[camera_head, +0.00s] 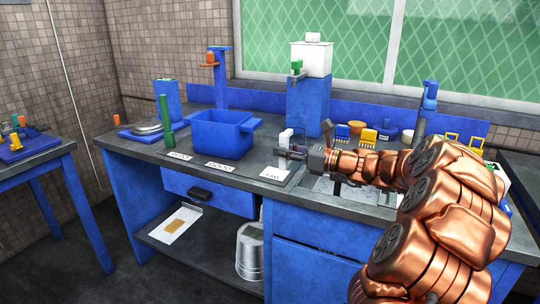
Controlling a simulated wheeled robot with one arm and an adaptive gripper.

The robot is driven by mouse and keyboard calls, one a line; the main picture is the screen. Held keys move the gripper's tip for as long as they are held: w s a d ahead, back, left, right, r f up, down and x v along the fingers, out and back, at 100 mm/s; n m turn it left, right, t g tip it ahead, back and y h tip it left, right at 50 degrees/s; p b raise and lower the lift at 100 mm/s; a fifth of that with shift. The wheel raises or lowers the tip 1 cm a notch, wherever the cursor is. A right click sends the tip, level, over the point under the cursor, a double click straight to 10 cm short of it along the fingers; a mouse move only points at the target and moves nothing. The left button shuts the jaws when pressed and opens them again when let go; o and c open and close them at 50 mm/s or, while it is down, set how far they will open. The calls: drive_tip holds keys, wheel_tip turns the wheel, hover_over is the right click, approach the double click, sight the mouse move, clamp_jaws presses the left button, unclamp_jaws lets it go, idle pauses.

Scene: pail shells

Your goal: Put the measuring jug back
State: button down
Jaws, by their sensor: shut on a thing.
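My gripper (283,152) reaches in from the right over the counter, just above the rightmost white label. It is shut on a small pale thing, which appears to be the measuring jug (285,137). The jug shows as a whitish upright piece at the fingertips. Its lower part is hidden by the fingers, and I cannot tell whether it touches the counter.
A blue square tub (221,134) stands left of my gripper, behind a white label (219,166). A blue block with a white tank (311,60) stands behind. The rightmost label (275,173) lies bare. A metal pail (250,250) is on the lower shelf.

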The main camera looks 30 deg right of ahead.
drive_tip(key=shift+w+d+f, duration=0.15)
drive_tip(key=shift+w+f, duration=0.6)
drive_tip(key=shift+w, duration=0.8)
drive_tip(key=shift+w+d+f, duration=0.1)
drive_tip(key=shift+w+f, duration=0.6)
drive_tip(key=shift+w, duration=0.85)
drive_tip(key=shift+w+d+f, duration=0.15)
drive_tip(key=shift+w+f, duration=0.6)
drive_tip(key=shift+w, duration=0.8)
drive_tip(key=shift+f, duration=0.1)
drive_tip(key=c, duration=1)
unclamp_jaws()
drive_tip(key=shift+c, duration=0.2)
drive_tip(key=shift+s+d, duration=0.1)
drive_tip(key=shift+s, duration=0.05)
drive_tip(key=v, duration=1.1)
drive_tip(key=shift+s+d, duration=0.2)
drive_tip(key=shift+s, duration=0.1)
